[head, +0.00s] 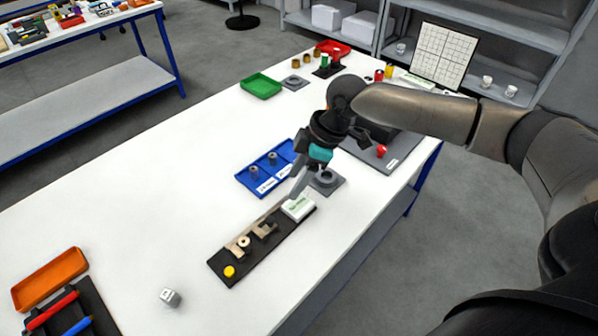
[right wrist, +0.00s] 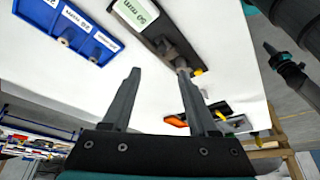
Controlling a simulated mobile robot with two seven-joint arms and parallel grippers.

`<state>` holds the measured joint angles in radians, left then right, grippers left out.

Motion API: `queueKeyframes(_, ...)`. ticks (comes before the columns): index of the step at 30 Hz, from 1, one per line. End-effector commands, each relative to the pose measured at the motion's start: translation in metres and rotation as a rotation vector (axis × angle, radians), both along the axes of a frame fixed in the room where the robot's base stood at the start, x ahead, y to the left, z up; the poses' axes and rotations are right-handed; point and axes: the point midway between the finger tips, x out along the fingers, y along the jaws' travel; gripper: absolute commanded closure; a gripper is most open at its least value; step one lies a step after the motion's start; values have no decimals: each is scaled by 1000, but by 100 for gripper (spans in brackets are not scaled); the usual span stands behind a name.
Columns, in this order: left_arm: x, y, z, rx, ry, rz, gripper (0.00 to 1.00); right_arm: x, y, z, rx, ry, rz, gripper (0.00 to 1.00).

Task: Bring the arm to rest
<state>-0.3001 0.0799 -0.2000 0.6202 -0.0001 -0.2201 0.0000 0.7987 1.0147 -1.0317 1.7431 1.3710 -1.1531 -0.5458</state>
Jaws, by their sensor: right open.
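My right arm reaches in from the right in the head view, over the white table. My right gripper (head: 300,186) points down and to the left, close to the white labelled block (head: 298,208) on the dark fixture board (head: 223,262). In the right wrist view the two fingers of my right gripper (right wrist: 159,75) stand apart with nothing held between them. Whether the fingertips touch anything cannot be told. My left gripper does not show in the head view.
The board bears beige pieces (head: 240,245) and a yellow cylinder (head: 229,271). A blue tray (head: 250,182) and a grey plate with a ring (head: 327,178) are near the gripper. A green tray (head: 261,86) is farther back. The table's left middle (head: 130,215) is clear.

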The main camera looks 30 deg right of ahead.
Motion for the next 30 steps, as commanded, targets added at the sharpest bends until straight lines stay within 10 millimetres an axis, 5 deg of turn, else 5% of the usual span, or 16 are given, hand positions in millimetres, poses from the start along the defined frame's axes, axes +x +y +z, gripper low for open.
queueKeyframes(21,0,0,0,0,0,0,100,-3,-2,10,0,2,4,40)
queueKeyframes(26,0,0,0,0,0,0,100,-18,26,-7,3,11,44,40)
queueKeyframes(30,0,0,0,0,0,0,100,-44,69,-28,17,9,79,40)
